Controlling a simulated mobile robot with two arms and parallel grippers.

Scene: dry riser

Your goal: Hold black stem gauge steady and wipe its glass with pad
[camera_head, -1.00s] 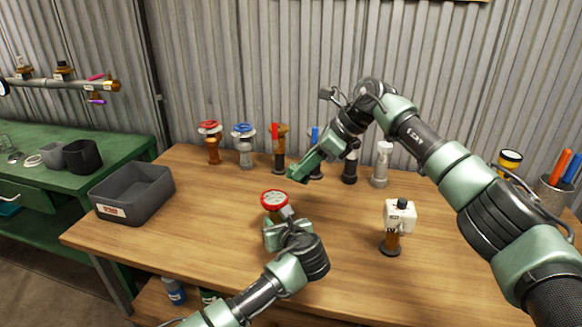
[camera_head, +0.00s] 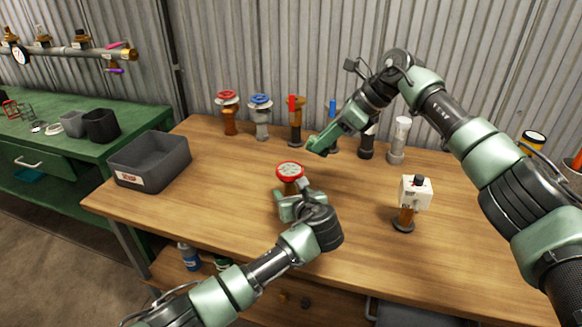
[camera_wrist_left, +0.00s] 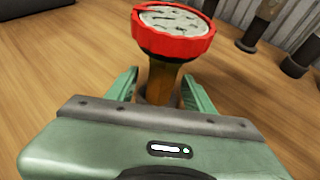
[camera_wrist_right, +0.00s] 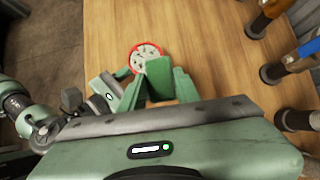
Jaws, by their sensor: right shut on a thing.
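A gauge with a red rim and a smudged whitish face (camera_head: 289,169) stands upright on the wooden table; its stem looks brown in the left wrist view (camera_wrist_left: 160,82). My left gripper (camera_head: 290,195) is low at the gauge, its fingers on either side of the stem with small gaps showing in the left wrist view (camera_wrist_left: 160,90). My right gripper (camera_head: 322,142) is shut on a green pad (camera_wrist_right: 158,78), held in the air behind and right of the gauge in the head view. The gauge's base is hidden by my left gripper.
A grey bin (camera_head: 150,162) stands at the table's left. Several valves and fittings, one with a red wheel (camera_head: 228,100), line the back. A white boxed fitting (camera_head: 415,190) stands at the right. The wood between bin and gauge is clear.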

